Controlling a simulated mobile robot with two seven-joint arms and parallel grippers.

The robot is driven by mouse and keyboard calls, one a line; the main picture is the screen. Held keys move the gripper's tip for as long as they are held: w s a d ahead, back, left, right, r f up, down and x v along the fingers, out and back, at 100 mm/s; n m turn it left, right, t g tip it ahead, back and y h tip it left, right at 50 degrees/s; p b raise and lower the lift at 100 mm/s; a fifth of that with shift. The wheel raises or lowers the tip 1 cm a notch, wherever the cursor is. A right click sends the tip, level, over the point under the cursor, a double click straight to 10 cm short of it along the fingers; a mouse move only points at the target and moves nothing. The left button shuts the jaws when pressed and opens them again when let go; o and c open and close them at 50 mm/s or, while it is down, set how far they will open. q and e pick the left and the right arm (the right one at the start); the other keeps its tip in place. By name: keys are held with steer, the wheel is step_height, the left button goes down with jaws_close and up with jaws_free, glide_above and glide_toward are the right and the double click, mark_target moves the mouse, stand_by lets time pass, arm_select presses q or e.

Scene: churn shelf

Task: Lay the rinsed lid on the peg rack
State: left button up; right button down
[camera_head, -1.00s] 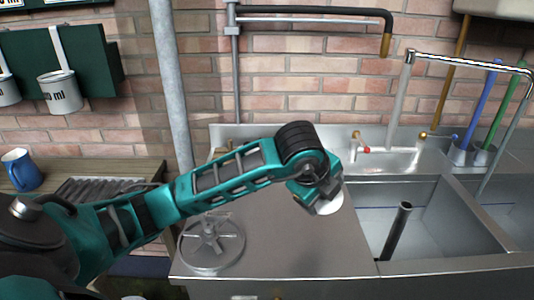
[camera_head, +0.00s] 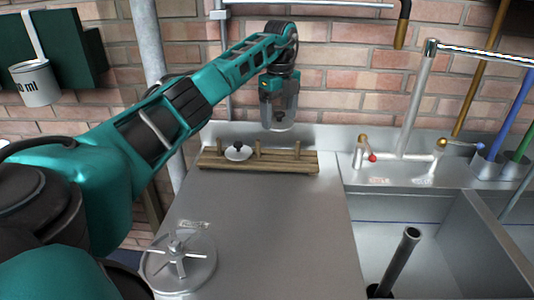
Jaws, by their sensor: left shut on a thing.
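My left gripper (camera_head: 279,108) hangs at the back of the steel drainboard, in front of the brick wall, with its fingers pointing down. It is shut on a pale grey lid (camera_head: 280,126), mostly hidden by the fingers; only its rounded lower edge shows clearly. The wooden peg rack (camera_head: 290,166) lies at the back of the drainboard, with short upright pegs. The held lid is above the rack's right-middle part in the picture, apparently clear of it. Another small pale lid with a black knob (camera_head: 238,152) is on the rack's left part. My right gripper is out of view.
A metal disc with spokes (camera_head: 180,262) lies at the drainboard's front left. The sink basin (camera_head: 440,240) with an upright dark pipe (camera_head: 402,258) is at the right. Taps (camera_head: 362,152) and a tall spout (camera_head: 415,100) stand behind it. The drainboard's middle is clear.

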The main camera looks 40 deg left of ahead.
arm_select(q)
step_height(320, 180, down, 10)
steer(key=shift+r+b, duration=0.25)
steer(key=shift+b, duration=0.15)
steer(key=shift+f, duration=0.1)
steer(key=o, duration=1)
steer(key=shift+c, duration=0.2)
step_height(320, 180, up, 12)
steer(key=shift+s+r+p, duration=0.1)
steer(key=shift+p, duration=0.5)
